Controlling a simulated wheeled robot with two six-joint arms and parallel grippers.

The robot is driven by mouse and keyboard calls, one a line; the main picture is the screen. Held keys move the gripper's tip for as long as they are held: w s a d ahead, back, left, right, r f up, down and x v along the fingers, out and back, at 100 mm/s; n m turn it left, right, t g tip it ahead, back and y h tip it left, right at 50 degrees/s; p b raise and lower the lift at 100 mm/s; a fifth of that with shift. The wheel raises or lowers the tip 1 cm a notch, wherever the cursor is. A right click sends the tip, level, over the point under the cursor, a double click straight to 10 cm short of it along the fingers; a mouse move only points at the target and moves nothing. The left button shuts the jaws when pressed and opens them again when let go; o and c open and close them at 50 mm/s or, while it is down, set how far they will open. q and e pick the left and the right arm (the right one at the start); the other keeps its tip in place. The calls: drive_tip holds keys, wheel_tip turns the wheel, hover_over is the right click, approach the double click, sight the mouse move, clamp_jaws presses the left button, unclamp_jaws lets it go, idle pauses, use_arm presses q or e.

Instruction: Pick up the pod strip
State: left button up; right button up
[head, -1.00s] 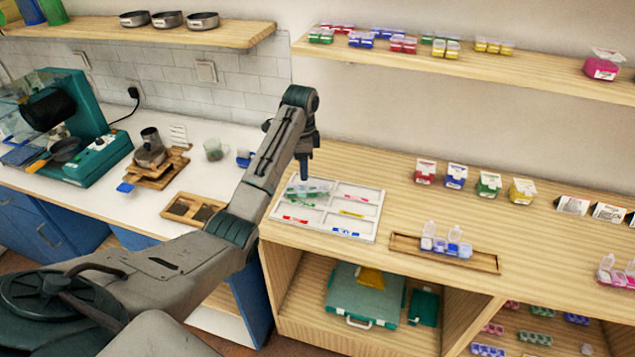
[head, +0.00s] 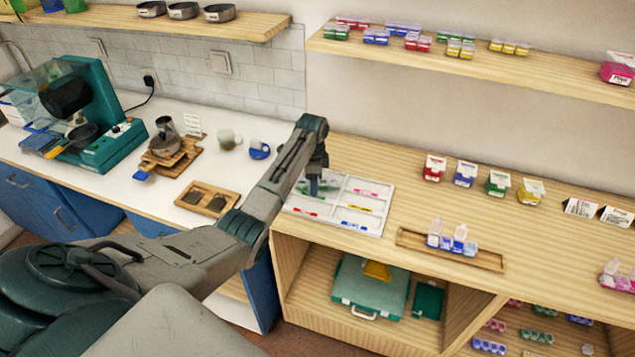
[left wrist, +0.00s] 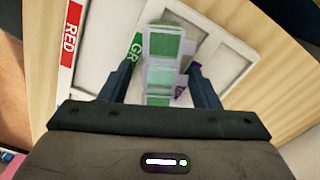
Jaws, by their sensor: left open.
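A clear pod strip with green compartments (left wrist: 160,78) lies in the back-left part of the white sorting tray (head: 385,187). In the left wrist view it runs lengthwise between the two fingers of my left gripper (left wrist: 161,82). The fingers are open, one on each side of it, with gaps visible. In the head view my left gripper (head: 314,186) points down over the strip and hides most of it. I cannot tell the exact height of the fingertips above the tray. My right gripper is not in view.
The tray has dividers and coloured labels, including a red one (left wrist: 70,45). A wooden tray (head: 485,259) with a blue pod strip (head: 459,243) stands to the right. Small coloured boxes stand behind, and more strips sit on the upper shelf (head: 580,84). Counter between is clear.

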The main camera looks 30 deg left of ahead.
use_arm(q)
drive_tip(key=c, duration=1)
